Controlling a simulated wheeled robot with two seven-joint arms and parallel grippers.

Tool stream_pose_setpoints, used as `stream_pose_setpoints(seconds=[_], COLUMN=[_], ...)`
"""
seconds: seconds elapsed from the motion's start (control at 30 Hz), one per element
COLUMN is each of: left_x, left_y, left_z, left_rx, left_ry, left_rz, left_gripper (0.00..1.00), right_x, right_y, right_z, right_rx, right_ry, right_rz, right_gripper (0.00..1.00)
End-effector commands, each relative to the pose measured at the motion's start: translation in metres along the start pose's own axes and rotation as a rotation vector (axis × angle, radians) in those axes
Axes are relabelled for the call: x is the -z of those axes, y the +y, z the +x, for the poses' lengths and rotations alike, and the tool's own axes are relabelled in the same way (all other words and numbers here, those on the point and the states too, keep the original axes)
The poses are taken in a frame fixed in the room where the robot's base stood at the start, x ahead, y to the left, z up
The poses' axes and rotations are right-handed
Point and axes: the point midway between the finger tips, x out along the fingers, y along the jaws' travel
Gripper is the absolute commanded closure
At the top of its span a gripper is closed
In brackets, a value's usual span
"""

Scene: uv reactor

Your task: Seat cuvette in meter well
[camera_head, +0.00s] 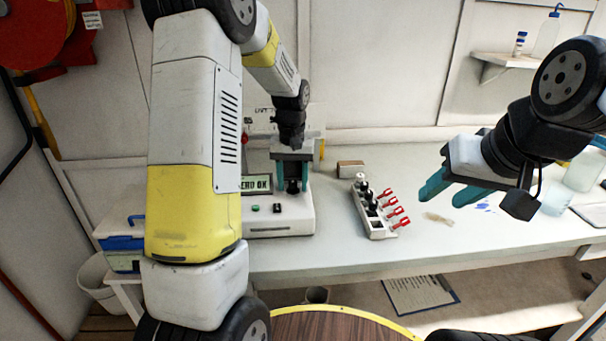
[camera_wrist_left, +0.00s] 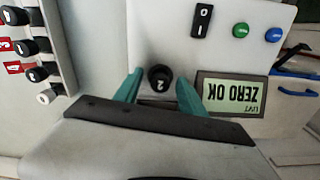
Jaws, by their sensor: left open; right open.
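The meter (camera_head: 280,225) is a white box on the bench with a display reading "ZERO OK" (camera_wrist_left: 231,94). A cuvette with a black cap marked 2 (camera_wrist_left: 160,78) stands at the meter's well; its body and the well's opening are hidden, so I cannot tell how deep it sits. My left gripper (camera_head: 292,186) points down over the meter, open, with one teal finger on each side of the cap. In the left wrist view, small gaps show beside the cap. My right gripper (camera_head: 446,193) is open and empty above the bench at right.
A white rack (camera_head: 377,230) holds several black-capped cuvettes and one white-capped one, with red tags on its right. A small brown box (camera_head: 350,169) stands behind it. A blue-and-white cooler (camera_head: 122,240) is at left. Bench between rack and meter is clear.

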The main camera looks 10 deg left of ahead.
Motion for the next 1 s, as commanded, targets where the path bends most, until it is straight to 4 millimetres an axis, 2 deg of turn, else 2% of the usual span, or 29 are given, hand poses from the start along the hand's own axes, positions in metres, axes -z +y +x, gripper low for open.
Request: stream_pose_setpoints(seconds=[0.17,0.4,0.53,1.0], left_x=[0.001,0.001,0.001,-0.001], left_y=[0.000,0.000,0.000,0.000], left_z=[-0.014,-0.055,-0.071,-0.080], left_rx=[-0.001,-0.001,-0.001,-0.002], left_ry=[0.003,0.004,0.003,0.003], left_rz=[0.000,0.000,0.000,0.001], left_gripper=[0.52,0.52,0.52,0.52], right_x=[0.000,0.000,0.000,0.000], right_y=[0.000,0.000,0.000,0.000], right_z=[0.000,0.000,0.000,0.000], right_rx=[0.000,0.000,0.000,0.000], right_ry=[0.000,0.000,0.000,0.000], right_rz=[0.000,0.000,0.000,0.000], right_gripper=[0.56,0.56,0.56,0.56])
